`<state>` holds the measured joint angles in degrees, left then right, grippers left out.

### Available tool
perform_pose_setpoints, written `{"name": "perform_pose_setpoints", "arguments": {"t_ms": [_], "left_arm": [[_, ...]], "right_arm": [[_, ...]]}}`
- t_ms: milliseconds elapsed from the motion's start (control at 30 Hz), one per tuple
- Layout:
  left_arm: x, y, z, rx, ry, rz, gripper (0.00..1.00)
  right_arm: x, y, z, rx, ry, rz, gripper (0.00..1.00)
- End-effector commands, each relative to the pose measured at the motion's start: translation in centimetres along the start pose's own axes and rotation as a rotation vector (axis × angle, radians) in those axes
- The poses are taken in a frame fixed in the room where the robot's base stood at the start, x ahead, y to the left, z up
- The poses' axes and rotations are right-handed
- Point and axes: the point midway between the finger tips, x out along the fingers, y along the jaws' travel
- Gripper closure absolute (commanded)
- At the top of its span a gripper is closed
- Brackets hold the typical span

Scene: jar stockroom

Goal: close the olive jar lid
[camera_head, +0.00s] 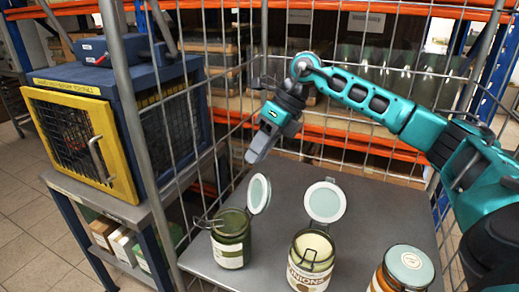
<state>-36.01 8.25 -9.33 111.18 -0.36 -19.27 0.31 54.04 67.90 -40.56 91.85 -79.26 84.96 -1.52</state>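A green glass jar (232,232) with a white label stands at the left of the grey cart shelf; its label is too small to read, but its colour fits the olive jar. Its round pale lid (259,194) stands open, tilted up on the jar's right rear side, and a wire clasp hangs out to the left. My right gripper (257,152) is above and behind this lid, apart from it, pointing down to the left. I see its fingers edge-on, so the gap between them is hidden. My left gripper is out of view.
A jar (310,272) labelled "NIONS" stands in the middle, its lid (325,201) open upright. A jar with orange contents (383,280) and a shut lid (409,266) stands right. Wire mesh encloses the shelf (285,190); a yellow-doored cage box (85,140) is left.

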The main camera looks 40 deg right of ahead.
Motion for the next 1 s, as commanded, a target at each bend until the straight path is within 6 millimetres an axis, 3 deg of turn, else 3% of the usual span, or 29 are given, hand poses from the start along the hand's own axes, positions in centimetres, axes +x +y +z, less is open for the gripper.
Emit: {"name": "perform_pose_setpoints", "arguments": {"t_ms": [100,400,1000], "left_arm": [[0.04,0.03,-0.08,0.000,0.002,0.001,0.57],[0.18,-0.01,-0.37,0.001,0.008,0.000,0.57],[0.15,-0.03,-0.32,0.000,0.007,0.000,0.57]], "right_arm": [[0.00,0.01,0.00,0.000,0.000,0.000,0.71],[-0.03,0.01,0.00,0.000,0.000,0.001,1.00],[-0.05,0.00,0.00,0.000,0.000,0.000,1.00]]}}
